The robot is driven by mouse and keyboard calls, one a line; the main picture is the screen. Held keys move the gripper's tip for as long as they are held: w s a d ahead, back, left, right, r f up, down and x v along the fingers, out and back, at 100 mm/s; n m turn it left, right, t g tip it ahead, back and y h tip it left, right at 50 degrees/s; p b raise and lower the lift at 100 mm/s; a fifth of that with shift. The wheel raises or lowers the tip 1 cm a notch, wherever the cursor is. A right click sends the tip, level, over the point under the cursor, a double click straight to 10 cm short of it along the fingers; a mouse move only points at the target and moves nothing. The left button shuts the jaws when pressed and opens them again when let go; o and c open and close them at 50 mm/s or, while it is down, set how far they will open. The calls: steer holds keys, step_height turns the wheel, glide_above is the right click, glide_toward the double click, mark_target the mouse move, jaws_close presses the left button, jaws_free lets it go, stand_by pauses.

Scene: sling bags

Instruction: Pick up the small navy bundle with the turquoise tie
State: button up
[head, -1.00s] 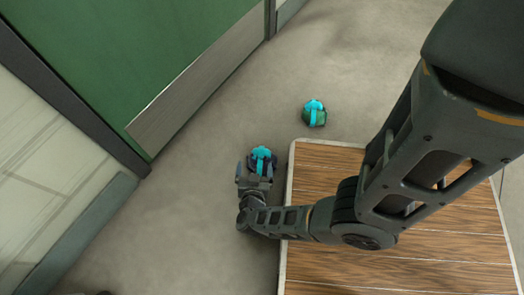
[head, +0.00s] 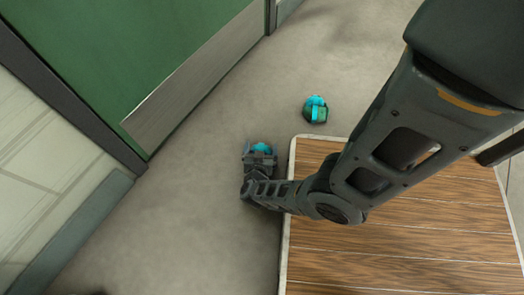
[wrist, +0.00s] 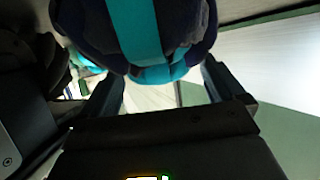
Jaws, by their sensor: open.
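The small navy bundle (wrist: 185,25) with its turquoise tie (wrist: 137,30) fills the upper middle of the wrist view. It is just beyond and between the two fingertips of my gripper (wrist: 163,78), and its top is cut off by the frame. In the head view my gripper (head: 259,158) is low by the floor, left of the wooden platform, and hides most of the bundle. Only a turquoise patch of the tie (head: 263,147) shows there. My gripper is open. I cannot tell whether the fingers touch the bundle.
A green bundle with a turquoise tie (head: 316,109) lies on the floor beyond the wooden platform (head: 400,250). The platform's pale edge runs just right of my gripper. A green door (head: 130,50) and a wall stand at left. Grey floor between is clear.

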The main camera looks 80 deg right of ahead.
steer(key=c, duration=1.6)
